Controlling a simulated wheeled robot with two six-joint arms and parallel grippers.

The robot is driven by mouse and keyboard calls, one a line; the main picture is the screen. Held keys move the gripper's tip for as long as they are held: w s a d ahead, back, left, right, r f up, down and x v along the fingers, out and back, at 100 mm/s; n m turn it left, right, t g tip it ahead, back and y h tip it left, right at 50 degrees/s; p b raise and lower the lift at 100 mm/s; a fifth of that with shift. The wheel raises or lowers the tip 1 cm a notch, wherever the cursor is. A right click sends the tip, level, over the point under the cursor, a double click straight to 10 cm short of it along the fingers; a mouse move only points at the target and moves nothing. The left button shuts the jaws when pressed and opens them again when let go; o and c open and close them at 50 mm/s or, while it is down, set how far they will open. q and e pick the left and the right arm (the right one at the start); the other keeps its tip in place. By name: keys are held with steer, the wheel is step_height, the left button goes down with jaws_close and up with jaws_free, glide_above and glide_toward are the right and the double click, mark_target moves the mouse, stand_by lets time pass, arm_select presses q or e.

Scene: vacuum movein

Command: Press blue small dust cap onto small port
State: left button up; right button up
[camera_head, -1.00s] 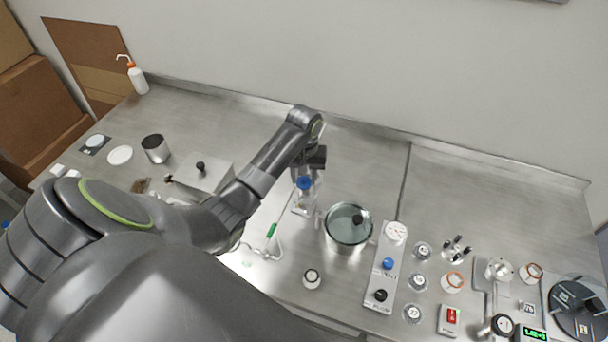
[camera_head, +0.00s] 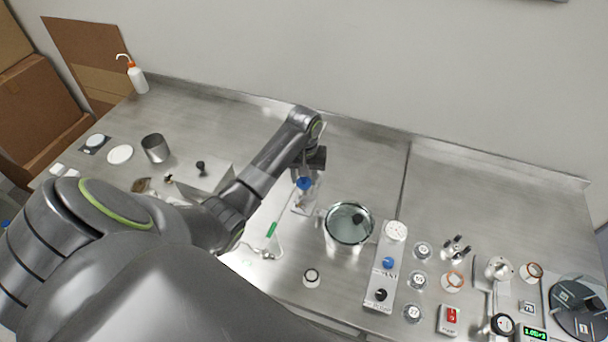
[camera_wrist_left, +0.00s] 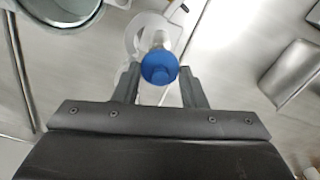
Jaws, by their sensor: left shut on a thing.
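The blue dust cap (camera_wrist_left: 160,68) sits between the fingertips of my left gripper (camera_wrist_left: 160,85) in the left wrist view. It also shows as a small blue disc in the head view (camera_head: 304,183), just under my left gripper (camera_head: 308,172). The gripper is shut on it. A pale metal tube end, likely the small port (camera_wrist_left: 158,40), shows right behind the cap in the left wrist view. The cap overlaps it there, and I cannot tell whether they touch. My right gripper is not in view.
A round glass-topped vessel (camera_head: 348,224) stands just right of the gripper. A panel with a blue and a black knob (camera_head: 385,270) lies further right. A metal box (camera_head: 205,178) is to the left, partly behind my arm.

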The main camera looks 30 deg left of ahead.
arm_select(q)
steer(key=shift+f, duration=0.3)
stand_by(0.5)
steer(key=o, duration=1)
steer(key=shift+o, duration=0.6)
steer(key=shift+s+a, duration=0.1)
steer(key=shift+r, duration=0.1)
